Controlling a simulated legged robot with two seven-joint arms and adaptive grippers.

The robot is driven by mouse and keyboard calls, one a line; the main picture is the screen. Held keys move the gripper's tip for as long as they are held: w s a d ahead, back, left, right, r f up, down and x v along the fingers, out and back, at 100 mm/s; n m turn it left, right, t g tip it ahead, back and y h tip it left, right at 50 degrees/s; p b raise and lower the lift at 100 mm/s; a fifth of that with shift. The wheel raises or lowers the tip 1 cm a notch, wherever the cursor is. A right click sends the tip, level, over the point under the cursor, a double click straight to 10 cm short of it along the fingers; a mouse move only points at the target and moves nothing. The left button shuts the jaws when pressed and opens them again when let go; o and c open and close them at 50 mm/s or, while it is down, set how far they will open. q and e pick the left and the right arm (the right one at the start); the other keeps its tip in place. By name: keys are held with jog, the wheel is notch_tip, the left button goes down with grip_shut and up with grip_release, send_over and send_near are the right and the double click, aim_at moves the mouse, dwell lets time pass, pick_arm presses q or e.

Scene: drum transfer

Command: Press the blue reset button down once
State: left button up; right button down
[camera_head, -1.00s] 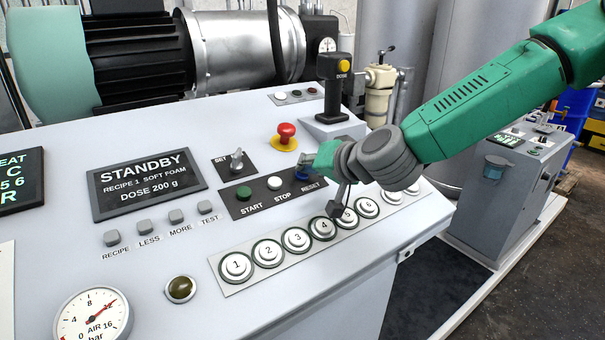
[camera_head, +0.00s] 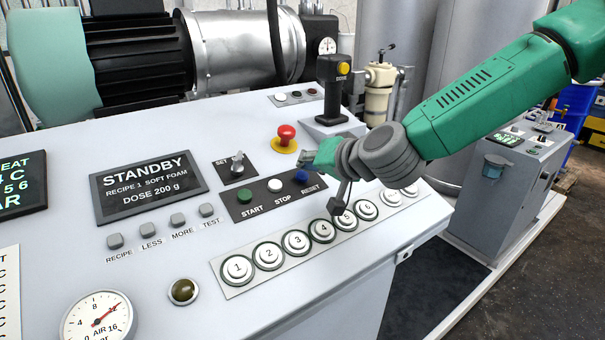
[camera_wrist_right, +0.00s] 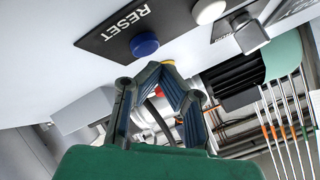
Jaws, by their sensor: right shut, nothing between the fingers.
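The blue reset button (camera_head: 300,176) sits at the right end of a dark strip, with RESET printed below it. It also shows in the right wrist view (camera_wrist_right: 144,44), raised on its plate. I cannot tell the exact gap. My left gripper is in neither view.
A green START button (camera_head: 244,194) and white STOP button (camera_head: 275,185) share the strip. A red mushroom button (camera_head: 286,133) and a joystick (camera_head: 334,90) stand behind. Numbered buttons (camera_head: 295,241) run in front. A SET switch (camera_head: 237,164) is to the left.

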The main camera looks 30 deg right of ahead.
aim_at(311, 191)
jog(key=shift+r, duration=0.1)
jog(key=r+p, duration=0.1)
jog(key=s+r+p, duration=0.1)
jog(key=r+p, duration=0.2)
jog(key=shift+s+d+r, duration=0.15)
jog(key=shift+s+r, duration=0.15)
jog(key=shift+s, duration=0.05)
dwell(0.6)
